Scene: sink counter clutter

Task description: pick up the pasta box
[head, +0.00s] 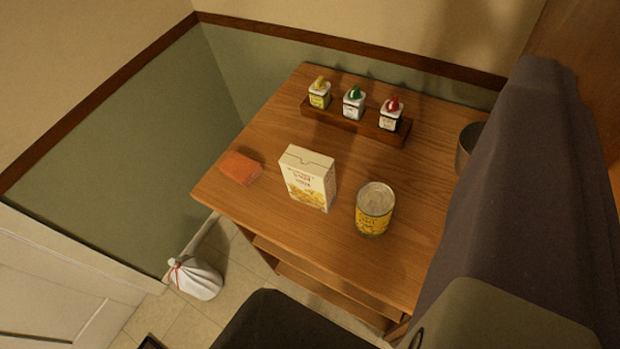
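The pasta box (308,179) is a cream carton with a yellow pasta picture and dark lettering on its front. It stands upright near the front middle of the wooden table (400,264). It is apart from the things around it, and nothing covers it. My gripper does not show in the head view.
A yellow can (374,209) stands close to the right of the box, and an orange sponge (240,168) lies to its left. Behind is a wooden rack (344,121) with three capped bottles. A metal pot (467,145) is partly hidden by a dark cloth (520,190).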

